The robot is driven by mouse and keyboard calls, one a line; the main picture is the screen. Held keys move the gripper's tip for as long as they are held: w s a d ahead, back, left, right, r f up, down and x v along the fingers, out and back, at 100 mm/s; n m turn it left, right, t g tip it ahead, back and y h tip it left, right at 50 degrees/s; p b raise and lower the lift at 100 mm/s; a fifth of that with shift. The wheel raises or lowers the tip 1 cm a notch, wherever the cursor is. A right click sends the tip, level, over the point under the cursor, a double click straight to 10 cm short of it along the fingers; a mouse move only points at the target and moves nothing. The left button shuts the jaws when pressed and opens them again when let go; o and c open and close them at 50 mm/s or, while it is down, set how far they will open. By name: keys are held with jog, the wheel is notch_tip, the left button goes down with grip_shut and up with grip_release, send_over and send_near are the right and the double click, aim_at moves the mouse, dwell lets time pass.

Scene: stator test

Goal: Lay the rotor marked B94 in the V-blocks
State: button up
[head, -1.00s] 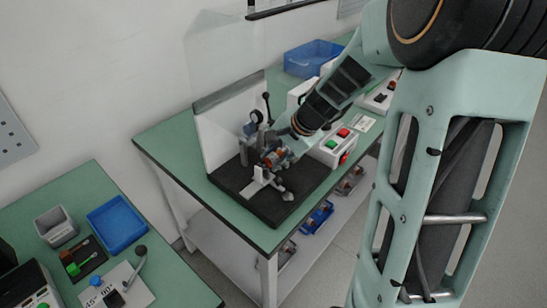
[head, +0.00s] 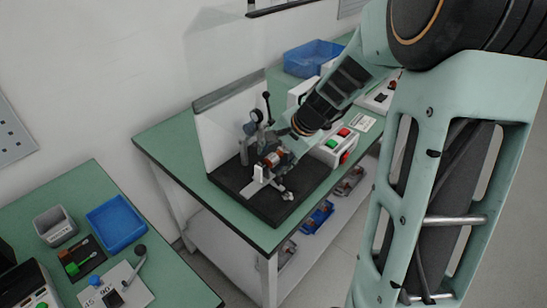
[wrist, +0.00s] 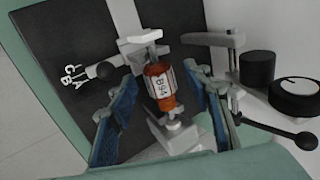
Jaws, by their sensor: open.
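The rotor marked B94 (wrist: 158,86), with orange windings and a white label, lies between two pale supports, the V-blocks. The upper V-block (wrist: 142,46) and lower V-block (wrist: 176,137) are at its two shaft ends, and the shaft appears to rest in them. Exact seating is partly hidden. My gripper (wrist: 160,77) is open, with one blue-padded finger on each side of the rotor and visible gaps to it. In the head view, the rotor (head: 271,159) shows on the dark base plate, just below my gripper (head: 279,158).
The dark base plate (head: 275,207) sits on the green bench, with a clear guard behind it. A dial gauge (wrist: 296,98) and black-knobbed lever stand right of the rotor. A button box (head: 332,148) is close right of my gripper. Blue trays (head: 116,222) lie farther off.

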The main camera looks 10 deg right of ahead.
jog(key=v, duration=1.2)
